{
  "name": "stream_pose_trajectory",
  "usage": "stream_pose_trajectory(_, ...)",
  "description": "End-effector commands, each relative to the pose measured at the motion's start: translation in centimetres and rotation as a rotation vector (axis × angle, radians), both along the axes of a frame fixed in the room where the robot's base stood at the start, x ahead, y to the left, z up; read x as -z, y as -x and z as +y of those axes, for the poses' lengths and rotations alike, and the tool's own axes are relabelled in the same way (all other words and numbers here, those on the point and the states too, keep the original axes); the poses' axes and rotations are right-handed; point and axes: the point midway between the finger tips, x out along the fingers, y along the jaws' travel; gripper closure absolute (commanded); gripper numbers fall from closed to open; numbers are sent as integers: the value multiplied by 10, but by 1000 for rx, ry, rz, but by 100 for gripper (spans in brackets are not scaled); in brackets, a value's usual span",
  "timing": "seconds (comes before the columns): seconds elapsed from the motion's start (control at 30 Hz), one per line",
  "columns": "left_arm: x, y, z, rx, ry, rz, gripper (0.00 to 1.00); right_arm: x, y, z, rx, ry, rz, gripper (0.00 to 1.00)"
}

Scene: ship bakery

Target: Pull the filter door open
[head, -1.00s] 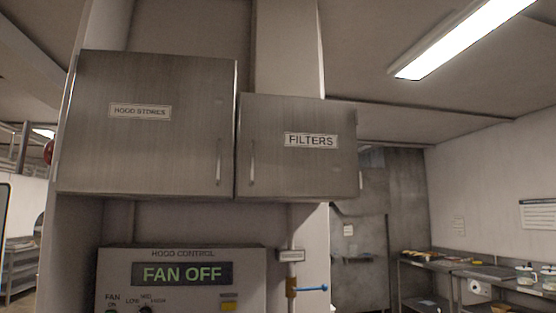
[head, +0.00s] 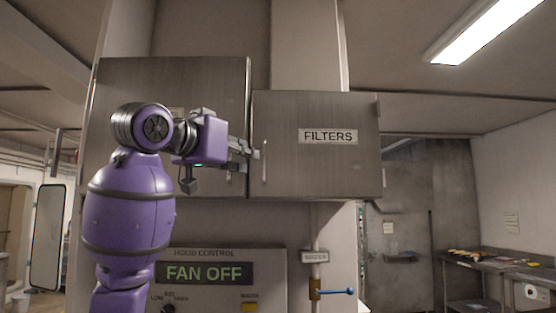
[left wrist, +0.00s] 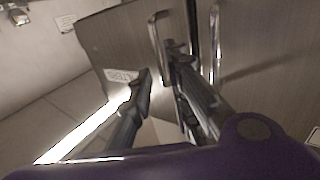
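The filter door (head: 316,165) is a grey brushed-metal cabinet door with a FILTERS label (head: 328,136). It looks shut. Its upright bar handle (head: 264,161) is near its left edge. My left gripper (head: 252,149) is just left of that handle, its fingers pointing right. In the left wrist view, the fingers (left wrist: 158,64) are spread, with the handle (left wrist: 155,45) showing between and beyond their tips. I cannot tell whether they touch it. The filter door (left wrist: 115,45) also shows there. My right gripper is not in view.
The hood stores door (head: 215,90) is left of the filter door, partly behind my left arm; its handle (left wrist: 215,42) is close to the fingers. Below are the hood control panel (head: 215,288) and a blue-handled valve (head: 337,291). Counters (head: 490,268) stand far right.

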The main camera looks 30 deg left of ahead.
Motion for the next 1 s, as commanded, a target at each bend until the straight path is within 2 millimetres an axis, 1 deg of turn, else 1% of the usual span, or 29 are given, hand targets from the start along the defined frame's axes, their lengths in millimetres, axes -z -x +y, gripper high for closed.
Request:
stream_pose_trajectory(0.07,-3,0,0,3,3,-1,83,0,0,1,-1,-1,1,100)
stream_pose_trajectory(0.13,-3,-6,0,4,4,0,83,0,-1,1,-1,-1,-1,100)
stream_pose_trajectory(0.4,-2,-50,-3,4,4,0,83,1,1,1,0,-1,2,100)
stream_pose_trajectory(0.6,-3,-70,-3,3,3,-1,83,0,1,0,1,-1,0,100)
stream_pose_trajectory(0.73,-4,-75,-3,2,2,-2,83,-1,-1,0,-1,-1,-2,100)
stream_pose_trajectory(0.93,-3,-75,-3,2,2,-2,83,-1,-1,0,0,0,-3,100)
stream_pose_trajectory(1.0,-3,-75,-3,2,2,-2,92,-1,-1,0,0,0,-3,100)
